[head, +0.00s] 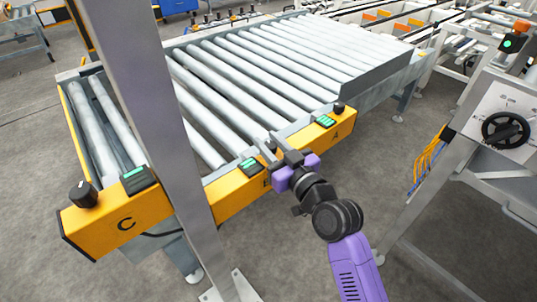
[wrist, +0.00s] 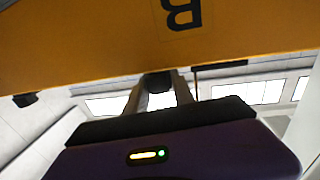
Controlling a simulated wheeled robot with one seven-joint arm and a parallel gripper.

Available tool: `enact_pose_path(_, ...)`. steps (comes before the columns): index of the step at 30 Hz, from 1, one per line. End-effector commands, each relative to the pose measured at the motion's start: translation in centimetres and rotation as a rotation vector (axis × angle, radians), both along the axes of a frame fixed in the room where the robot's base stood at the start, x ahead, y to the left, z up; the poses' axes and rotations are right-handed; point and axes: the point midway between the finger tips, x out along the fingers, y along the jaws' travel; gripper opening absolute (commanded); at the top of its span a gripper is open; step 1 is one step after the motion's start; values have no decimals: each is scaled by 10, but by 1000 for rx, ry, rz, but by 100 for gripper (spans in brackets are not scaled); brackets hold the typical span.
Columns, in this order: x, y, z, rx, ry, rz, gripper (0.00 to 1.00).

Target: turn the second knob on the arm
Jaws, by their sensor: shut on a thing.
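The yellow panel (head: 225,193) runs along the front of the roller conveyor and carries the letters C, B and A. A black knob marked C (head: 82,193) stands at its left end, and another marked A (head: 339,108) stands at its right end. My gripper (head: 268,146) is at the middle station, B, its fingers reaching over the panel. In the wrist view the letter B (wrist: 182,13) shows upside down on the panel. There the fingers are shut on a dark knob (wrist: 158,82), mostly hidden between them. In the head view my gripper hides this knob.
Small green-lit displays sit beside the stations, at C (head: 138,175), B (head: 250,165) and A (head: 325,120). A grey metal post (head: 160,130) stands in front of the conveyor, left of my arm. A machine with a black handwheel (head: 505,130) is at right. Bare floor lies between.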

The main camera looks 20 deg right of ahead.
Motion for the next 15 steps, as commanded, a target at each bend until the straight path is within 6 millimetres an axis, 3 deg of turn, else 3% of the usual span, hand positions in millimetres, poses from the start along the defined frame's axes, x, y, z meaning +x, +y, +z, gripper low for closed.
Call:
enact_pose_path(1, -1, -1, -8, -1, 5, 9, 0)
enact_pose_path(15, -3, -3, -10, -4, 8, 123, 0)
